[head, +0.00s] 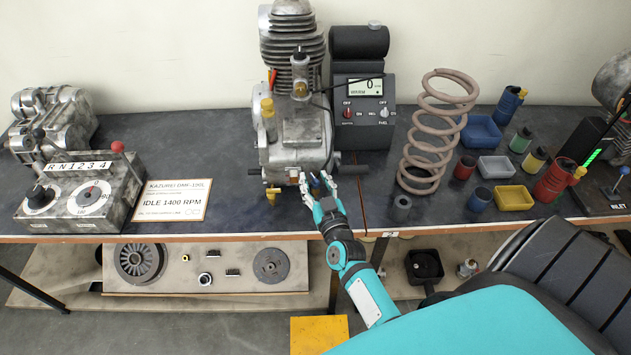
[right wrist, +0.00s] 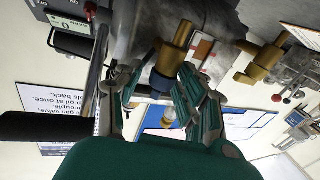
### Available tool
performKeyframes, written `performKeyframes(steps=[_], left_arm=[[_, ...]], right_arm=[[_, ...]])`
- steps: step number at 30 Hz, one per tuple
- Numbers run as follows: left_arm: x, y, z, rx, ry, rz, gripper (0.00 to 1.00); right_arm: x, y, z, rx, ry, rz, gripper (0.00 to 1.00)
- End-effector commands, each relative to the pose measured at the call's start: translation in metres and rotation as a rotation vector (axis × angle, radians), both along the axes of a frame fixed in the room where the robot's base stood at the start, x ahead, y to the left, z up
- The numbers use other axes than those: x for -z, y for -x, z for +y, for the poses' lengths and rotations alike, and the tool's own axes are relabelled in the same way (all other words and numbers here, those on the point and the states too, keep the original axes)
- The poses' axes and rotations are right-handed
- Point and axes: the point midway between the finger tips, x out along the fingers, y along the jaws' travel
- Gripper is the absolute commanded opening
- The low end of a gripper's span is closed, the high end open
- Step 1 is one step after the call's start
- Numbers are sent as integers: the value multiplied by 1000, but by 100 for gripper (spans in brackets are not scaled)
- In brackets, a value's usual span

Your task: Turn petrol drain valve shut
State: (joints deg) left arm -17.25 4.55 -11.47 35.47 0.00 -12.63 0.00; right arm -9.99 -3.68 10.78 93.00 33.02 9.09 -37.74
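The grey metal engine (head: 298,135) stands at the back middle of the bench. At its lower front, a small blue-tipped fitting (head: 315,181) shows between my right fingers in the head view. In the right wrist view it is a brass stem (right wrist: 177,47) with a dark blue end (right wrist: 162,82). A second brass valve (right wrist: 258,63) shows to the right; the yellow valve (head: 273,192) is low on the engine's left. I cannot tell from labels which is the petrol drain valve. My right gripper (head: 317,177) is open, its fingers either side of the blue end. My left gripper is out of view.
A control box (head: 82,193) and an idle-speed card (head: 174,200) are on the left. A black display unit (head: 361,105), a coil spring (head: 437,130) and several small cups and trays (head: 513,198) are to the right. A lower shelf (head: 200,259) holds parts.

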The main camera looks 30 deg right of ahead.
Motion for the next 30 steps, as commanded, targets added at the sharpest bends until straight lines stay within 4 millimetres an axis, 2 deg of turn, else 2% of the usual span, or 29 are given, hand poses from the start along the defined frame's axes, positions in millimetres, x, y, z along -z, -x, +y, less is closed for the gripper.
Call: performKeyframes(steps=[1,8,30], left_arm=[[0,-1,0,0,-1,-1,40],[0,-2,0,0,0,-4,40],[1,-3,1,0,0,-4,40]], right_arm=[[0,0,0,0,0,0,29],[0,0,0,0,0,0,0],[1,1,0,-7,2,2,0]])
